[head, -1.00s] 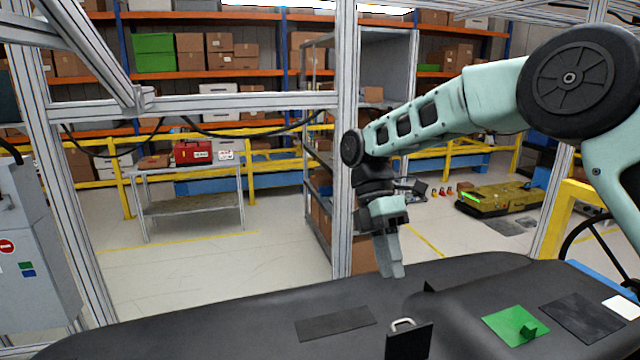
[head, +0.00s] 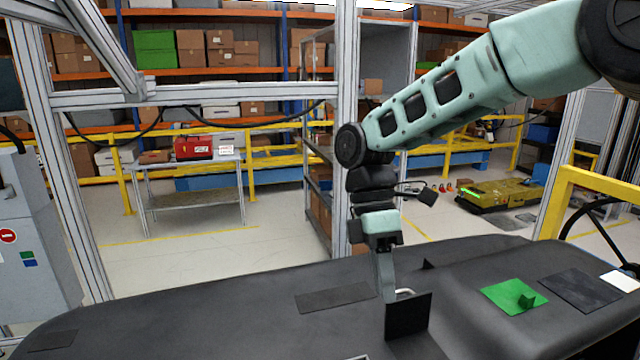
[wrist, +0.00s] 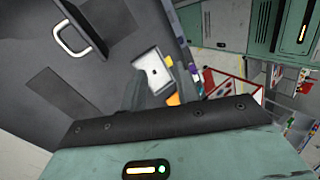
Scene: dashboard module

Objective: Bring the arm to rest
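My gripper (head: 387,292) points down at the dashboard (head: 230,290), just behind an upright black panel (head: 408,317) with a pale loop handle (head: 402,293). In the head view its fingers show side-on, their tips close to the handle; whether they touch is hard to tell. The handle (wrist: 72,38) lies left of the fingers there. My arm reaches in from the upper right.
A green square (head: 513,297) with a small block and a dark flat panel (head: 582,290) lie on the right of the dashboard. A yellow rail (head: 600,185) stands at the right. A pale upright post (head: 346,120) rises behind the dashboard. The dashboard's left part is mostly clear.

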